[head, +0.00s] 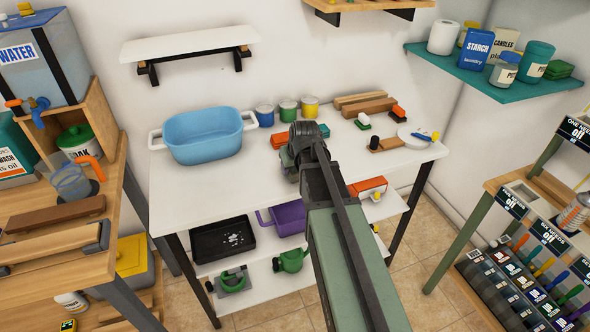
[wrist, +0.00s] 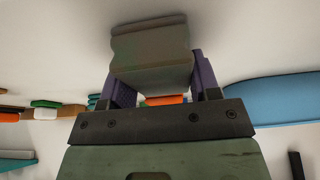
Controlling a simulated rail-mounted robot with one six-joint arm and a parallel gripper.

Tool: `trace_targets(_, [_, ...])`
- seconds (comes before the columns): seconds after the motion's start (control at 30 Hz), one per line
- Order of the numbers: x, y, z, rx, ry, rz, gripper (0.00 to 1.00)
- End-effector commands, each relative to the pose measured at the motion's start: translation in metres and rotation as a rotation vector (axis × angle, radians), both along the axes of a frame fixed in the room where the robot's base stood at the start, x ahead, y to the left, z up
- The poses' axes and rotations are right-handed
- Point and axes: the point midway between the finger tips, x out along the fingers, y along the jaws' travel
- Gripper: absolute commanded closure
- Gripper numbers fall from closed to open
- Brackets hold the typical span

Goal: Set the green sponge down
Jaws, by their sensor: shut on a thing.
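My gripper (wrist: 160,80) is shut on a dull grey-green block, the green sponge (wrist: 150,45), held between its two purple fingers in the wrist view. In the head view my gripper (head: 302,158) is over the middle of the white table (head: 225,185), mostly hidden by my own arm. The sponge cannot be made out clearly there. Whether its underside touches the tabletop cannot be told.
A blue tub (head: 203,136) stands at the table's left. Blue, green and yellow cans (head: 288,110) stand behind my gripper. The table's front left is clear.

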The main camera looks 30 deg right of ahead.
Motion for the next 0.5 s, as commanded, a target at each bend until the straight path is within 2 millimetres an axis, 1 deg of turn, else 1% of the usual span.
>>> trace_targets(0.1, [0.0000,0.0000,-0.0047,0.000,0.000,0.000,0.70])
trace_targets(0.13, [0.0001,0.0000,-0.0035,0.000,0.000,0.000,0.41])
trace_targets(0.27, [0.0000,0.0000,-0.0028,0.000,0.000,0.000,0.21])
trace_targets(0.3, [0.0000,0.0000,-0.0028,0.000,0.000,0.000,0.18])
trace_targets(0.5, [0.0000,0.0000,-0.0027,0.000,0.000,0.000,0.18])
